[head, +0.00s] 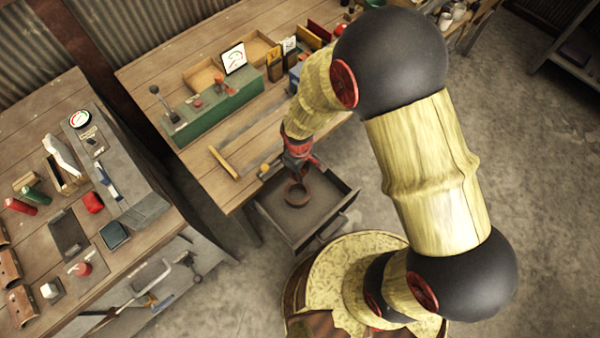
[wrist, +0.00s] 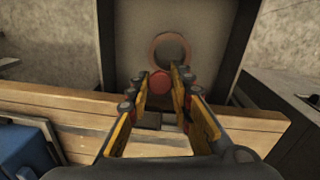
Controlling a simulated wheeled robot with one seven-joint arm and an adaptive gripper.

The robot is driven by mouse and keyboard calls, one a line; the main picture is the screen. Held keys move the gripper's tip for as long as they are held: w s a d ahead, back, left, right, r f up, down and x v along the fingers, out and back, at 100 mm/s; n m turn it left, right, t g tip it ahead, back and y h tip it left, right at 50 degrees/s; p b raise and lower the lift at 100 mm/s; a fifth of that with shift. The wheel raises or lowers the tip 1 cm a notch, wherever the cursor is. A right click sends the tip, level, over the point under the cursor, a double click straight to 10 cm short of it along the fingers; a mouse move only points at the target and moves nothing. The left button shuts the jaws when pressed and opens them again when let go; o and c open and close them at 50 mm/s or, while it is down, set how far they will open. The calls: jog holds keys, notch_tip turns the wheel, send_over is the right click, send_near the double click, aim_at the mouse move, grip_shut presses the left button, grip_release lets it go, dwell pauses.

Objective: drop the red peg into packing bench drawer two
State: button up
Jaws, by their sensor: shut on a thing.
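My gripper (head: 297,163) is over the open drawer (head: 332,203) of the packing bench. In the wrist view my gripper (wrist: 162,80) has its two fingers shut on the red peg (wrist: 160,84), whose round red end shows between the fingertips. In the head view the peg is mostly hidden by the fingers and hard to make out. The drawer interior also shows in the wrist view (wrist: 132,45), beyond the fingertips. A brown ring (head: 296,193) lies on the drawer floor, and it shows just past the peg in the wrist view (wrist: 154,44).
The packing bench (head: 215,185) carries a green control box (head: 212,110), a wooden tray (head: 203,76) and a loose yellow strip (head: 223,162). A second bench (head: 125,255) with tools stands at left. Bare concrete floor lies right of the drawer.

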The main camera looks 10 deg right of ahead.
notch_tip(320, 180, down, 6)
jog(key=b, duration=0.4)
jog(key=shift+b, duration=0.4)
jog(key=shift+r, duration=0.1)
jog(key=o, duration=1.1)
jog(key=shift+c, duration=0.2)
jog(key=r, duration=1.2)
jog(key=shift+s+a, duration=0.2)
jog(key=shift+a, duration=0.05)
